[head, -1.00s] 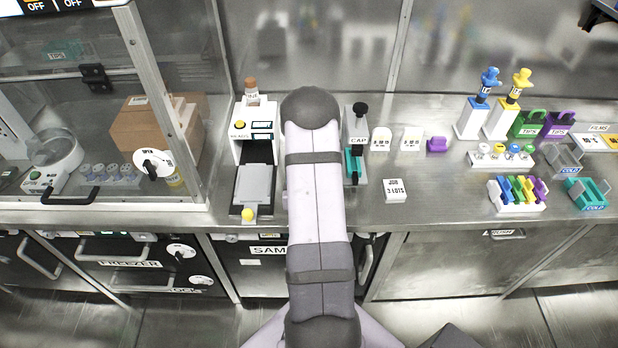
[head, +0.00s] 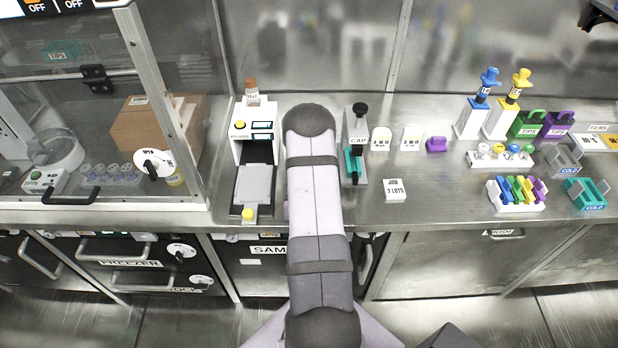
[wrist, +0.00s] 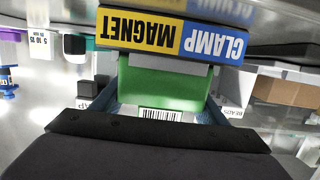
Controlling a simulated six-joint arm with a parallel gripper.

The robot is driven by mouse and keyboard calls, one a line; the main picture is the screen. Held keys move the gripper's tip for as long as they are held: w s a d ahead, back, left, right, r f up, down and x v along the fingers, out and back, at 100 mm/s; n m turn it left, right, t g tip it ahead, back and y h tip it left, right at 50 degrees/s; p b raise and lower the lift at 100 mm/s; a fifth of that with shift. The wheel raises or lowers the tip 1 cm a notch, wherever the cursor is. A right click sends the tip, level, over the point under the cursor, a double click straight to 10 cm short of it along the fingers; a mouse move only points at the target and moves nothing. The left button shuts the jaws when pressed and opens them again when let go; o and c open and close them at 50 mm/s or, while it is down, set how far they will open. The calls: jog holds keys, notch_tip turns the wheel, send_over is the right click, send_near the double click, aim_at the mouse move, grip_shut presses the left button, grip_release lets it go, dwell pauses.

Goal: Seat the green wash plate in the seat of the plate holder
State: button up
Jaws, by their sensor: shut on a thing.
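The green wash plate (wrist: 158,86) shows in the wrist view as a green block with a barcode label on its near face. My gripper (wrist: 160,102) is shut on it, with a bluish finger at each side. Just beyond the plate is a block with a yellow and blue label (wrist: 170,36) reading "MAGNET CLAMP", upside down in this view. I cannot tell whether the plate touches it. I cannot make out the seat of the plate holder for certain. In the head view my arm hides the gripper and the plate.
A white instrument (head: 254,130) with a grey tray (head: 254,186) stands left of my arm. A capper (head: 356,140) stands close on the right.

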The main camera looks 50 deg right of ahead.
jog(key=shift+f, duration=0.2)
jog(key=o, duration=1.1)
jog(key=shift+r, duration=0.2)
jog(key=shift+s+a+b, duration=0.3)
jog(key=shift+s+a, duration=0.05)
jog(key=shift+a, duration=0.05)
jog(key=shift+b+v, duration=0.5)
jog(key=shift+v, duration=1)
jog(key=shift+r, duration=0.1)
